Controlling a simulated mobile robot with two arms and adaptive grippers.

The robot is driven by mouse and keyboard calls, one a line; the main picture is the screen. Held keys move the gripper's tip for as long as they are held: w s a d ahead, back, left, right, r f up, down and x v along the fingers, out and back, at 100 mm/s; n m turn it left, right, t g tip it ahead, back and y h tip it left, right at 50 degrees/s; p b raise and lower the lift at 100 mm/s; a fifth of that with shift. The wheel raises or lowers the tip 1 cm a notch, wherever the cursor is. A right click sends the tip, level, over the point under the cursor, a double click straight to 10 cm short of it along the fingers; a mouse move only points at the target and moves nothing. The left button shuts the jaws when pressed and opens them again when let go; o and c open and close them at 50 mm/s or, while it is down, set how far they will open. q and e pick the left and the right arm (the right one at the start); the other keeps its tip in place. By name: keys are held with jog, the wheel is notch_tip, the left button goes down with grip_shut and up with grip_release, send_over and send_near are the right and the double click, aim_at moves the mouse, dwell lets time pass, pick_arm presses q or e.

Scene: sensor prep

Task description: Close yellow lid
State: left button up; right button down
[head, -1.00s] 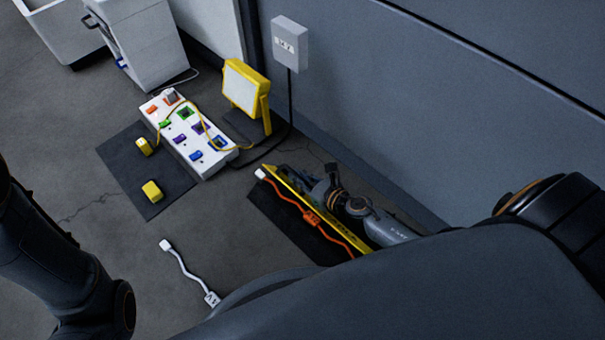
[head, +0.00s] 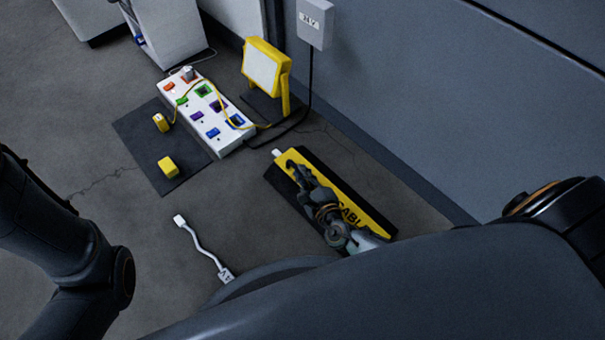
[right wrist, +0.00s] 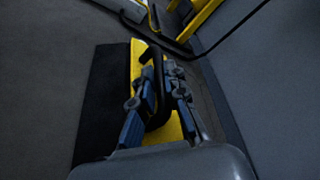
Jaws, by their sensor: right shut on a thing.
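The yellow lid (head: 318,172) with black lettering lies over the black cable channel (head: 283,187) near the wall, its printed face up. It looks flat or nearly so; any small gap is hidden. The orange cable is covered, and only a white plug end (head: 277,152) shows at the far end. My left gripper is out of view.
A white power strip (head: 231,142) with coloured sockets and yellow plugs (head: 168,166) lie on and beside a dark mat (head: 139,130). A yellow work lamp (head: 263,66) stands by the wall. A white cable (head: 203,248) lies on open floor at the front.

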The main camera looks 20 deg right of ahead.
jog(key=shift+s+a+f+n, duration=0.1)
jog(key=shift+a+f+n, duration=0.05)
jog(key=shift+f+n, duration=0.35)
jog(key=shift+h, duration=0.3)
jog(key=c, duration=1.7)
grip_release()
jog(key=shift+o, duration=0.2)
jog(key=shift+r, duration=0.1)
